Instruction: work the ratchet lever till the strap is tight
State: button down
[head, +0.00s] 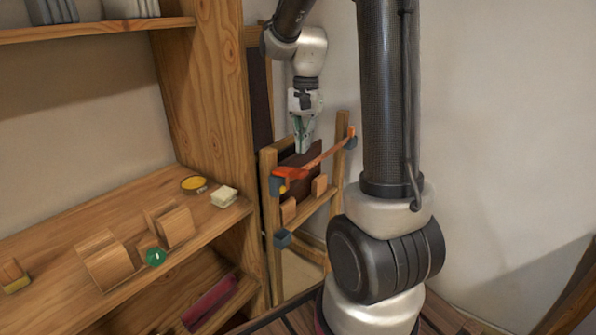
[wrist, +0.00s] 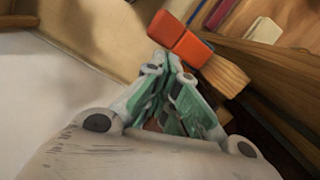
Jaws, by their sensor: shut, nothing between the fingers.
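An orange strap (head: 322,158) runs at a slant across a wooden frame (head: 270,215), from a blue-grey corner piece at lower left to another at upper right. An orange part (head: 289,173), seemingly the ratchet and its lever, sits at the strap's left end. My gripper (head: 303,150) points down above the frame and strap, shut and empty. In the wrist view, the shut fingertips (wrist: 165,58) are close to an orange block-like piece (wrist: 180,38); I cannot tell whether they touch it. The rest of the ratchet is hard to make out.
A dark panel (head: 300,160) and small wooden blocks (head: 319,186) are in the frame. A wooden shelf unit (head: 205,90) stands close at left, with a yellow round item (head: 193,183), a pale block (head: 224,196) and a green disc (head: 155,257). The wall is behind.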

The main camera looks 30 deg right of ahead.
notch_tip(320, 180, up, 6)
jog(key=shift+w+d, duration=0.2)
jog(key=shift+d, duration=0.05)
dwell(1.1)
jog(key=s+a+r+n+t, duration=0.1)
jog(key=s+a+n+t, duration=0.1)
jog(key=s+n, duration=0.3)
jog(key=s+a+r+n+t+h, duration=0.1)
jog(key=s+a+n+t, duration=0.2)
jog(key=s, duration=1)
jog(key=shift+s+a+r+n, duration=0.2)
jog(key=shift+s+a+n, duration=0.2)
jog(key=shift+n, duration=0.8)
